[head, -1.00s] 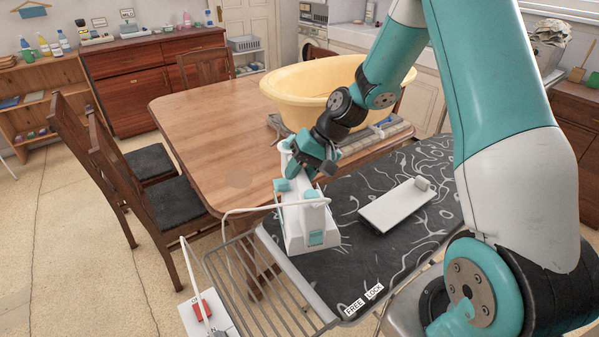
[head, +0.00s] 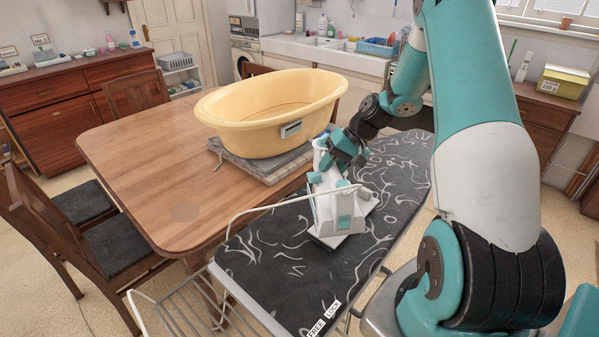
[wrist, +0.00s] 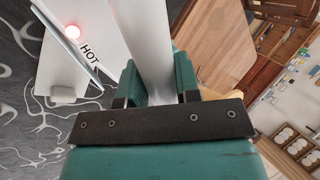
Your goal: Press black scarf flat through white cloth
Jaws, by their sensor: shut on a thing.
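My gripper (head: 346,158) is shut on the upright handle of a white and teal iron (head: 341,207). In the wrist view my gripper (wrist: 160,86) has its teal fingers on both sides of the white handle (wrist: 151,45). A red light and the word HOT show beside the handle. The iron is upright over a white plate (head: 374,201) on the ironing board; whether it touches the plate cannot be told. Part of the plate is hidden behind the iron. I cannot pick out a separate black scarf or white cloth; the board cover (head: 285,270) is black with pale swirls.
A wooden table (head: 135,150) adjoins the board at the left. A wire rack (head: 190,315) juts from the board's near left end.

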